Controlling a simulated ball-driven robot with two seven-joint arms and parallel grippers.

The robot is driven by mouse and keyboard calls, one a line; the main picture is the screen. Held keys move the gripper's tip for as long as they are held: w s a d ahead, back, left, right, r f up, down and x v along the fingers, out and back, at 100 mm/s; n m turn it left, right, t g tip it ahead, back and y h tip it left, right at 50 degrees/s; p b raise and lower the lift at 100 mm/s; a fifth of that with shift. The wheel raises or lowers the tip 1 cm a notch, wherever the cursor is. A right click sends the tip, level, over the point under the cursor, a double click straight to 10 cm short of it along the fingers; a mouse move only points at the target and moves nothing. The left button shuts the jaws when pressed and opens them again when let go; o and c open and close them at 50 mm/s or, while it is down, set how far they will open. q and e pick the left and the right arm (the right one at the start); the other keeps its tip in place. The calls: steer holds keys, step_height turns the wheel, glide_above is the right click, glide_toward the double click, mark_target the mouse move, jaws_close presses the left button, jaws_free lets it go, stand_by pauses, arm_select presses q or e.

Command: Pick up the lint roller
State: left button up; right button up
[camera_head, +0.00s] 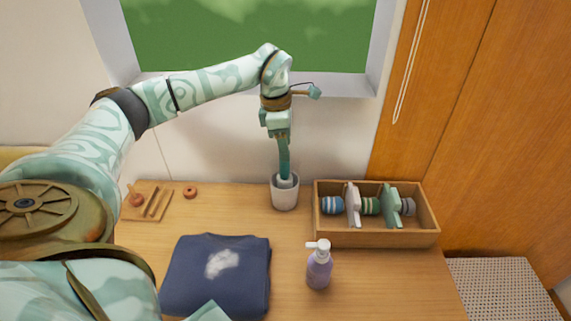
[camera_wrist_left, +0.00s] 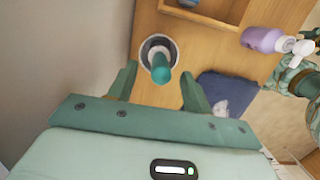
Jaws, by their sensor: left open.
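The lint roller stands upright in a whitish cup (camera_head: 285,198) near the back of the wooden table. Its teal handle (camera_head: 284,160) points up, and its pale head (camera_head: 286,182) sits in the cup's mouth. My left gripper (camera_head: 277,132) is above the cup, pointing down at the top of the handle. In the left wrist view, my left gripper (camera_wrist_left: 158,72) is open, with the handle (camera_wrist_left: 161,70) lined up between its fingers and a gap on each side. The cup (camera_wrist_left: 148,47) shows around the handle. My right gripper is not in view.
A wooden box (camera_head: 376,239) with rolls and upright dividers stands right of the cup. A purple pump bottle (camera_head: 319,270) and a folded navy garment (camera_head: 190,285) with a white patch are in front. A small wooden tray (camera_head: 150,203) lies left. The wall is close behind.

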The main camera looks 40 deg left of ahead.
mark_target(289, 177)
arm_select(q)
step_height(289, 177, down, 6)
steer(key=shift+d+r+b, duration=0.1)
steer(key=shift+d+b, duration=0.05)
steer(key=shift+b, duration=0.55)
steer(key=c, duration=1.1)
